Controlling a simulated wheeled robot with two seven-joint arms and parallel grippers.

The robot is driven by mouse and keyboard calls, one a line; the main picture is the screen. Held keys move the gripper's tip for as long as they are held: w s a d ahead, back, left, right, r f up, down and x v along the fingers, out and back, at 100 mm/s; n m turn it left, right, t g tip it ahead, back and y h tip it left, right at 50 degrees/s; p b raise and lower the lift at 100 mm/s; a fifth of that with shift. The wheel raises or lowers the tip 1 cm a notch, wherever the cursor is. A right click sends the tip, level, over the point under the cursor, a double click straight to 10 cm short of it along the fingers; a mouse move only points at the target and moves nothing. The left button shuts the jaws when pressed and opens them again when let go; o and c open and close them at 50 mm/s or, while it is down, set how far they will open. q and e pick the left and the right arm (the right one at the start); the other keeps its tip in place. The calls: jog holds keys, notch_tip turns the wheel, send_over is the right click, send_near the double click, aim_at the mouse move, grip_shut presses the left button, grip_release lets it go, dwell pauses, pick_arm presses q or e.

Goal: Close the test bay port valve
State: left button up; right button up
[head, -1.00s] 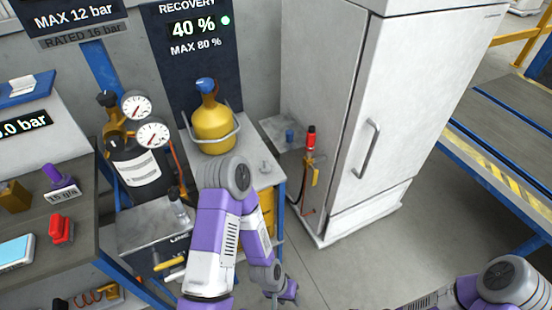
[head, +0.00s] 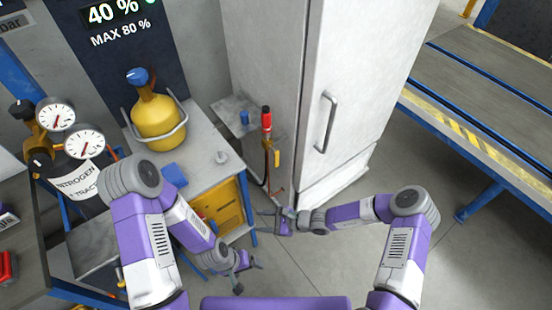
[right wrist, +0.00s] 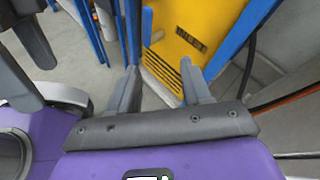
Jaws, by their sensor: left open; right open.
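A red-topped fitting (head: 267,118) with a yellow lever-like part (head: 277,158) and hoses stands beside the white cabinet in the head view. I cannot tell for sure whether this is the test bay port valve, or how its handle is set. My right gripper (head: 272,222) is below this fitting, low by the cabinet's foot, and apart from the yellow part. In the right wrist view its two fingers (right wrist: 157,85) are spread with nothing between them. My left gripper (head: 248,272) is open and empty, lower and to the left, in front of the bench.
A yellow unit (head: 226,207) sits under the bench (head: 200,143); it also shows in the right wrist view (right wrist: 195,30), beyond the fingers, near blue posts. A yellow cylinder (head: 158,120) stands on the bench. The white cabinet (head: 280,60) blocks the back. Floor (head: 330,255) is free in front.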

jog(key=w+d+r+m+t, duration=0.3)
jog(key=w+m+t, duration=0.3)
jog(key=w, duration=0.5)
jog(key=m+t+h, duration=0.3)
jog(key=m+t, duration=0.3)
send_near(277, 159)
jog(key=x, duration=0.3)
jog(key=b+x, duration=0.3)
jog(key=x, duration=0.3)
jog(key=shift+w+f, duration=0.1)
jog(key=shift+w, duration=0.1)
jog(key=shift+w+a+b, duration=0.3)
jog(key=shift+w+a, duration=0.1)
jog(key=shift+w, duration=0.1)
grip_shut()
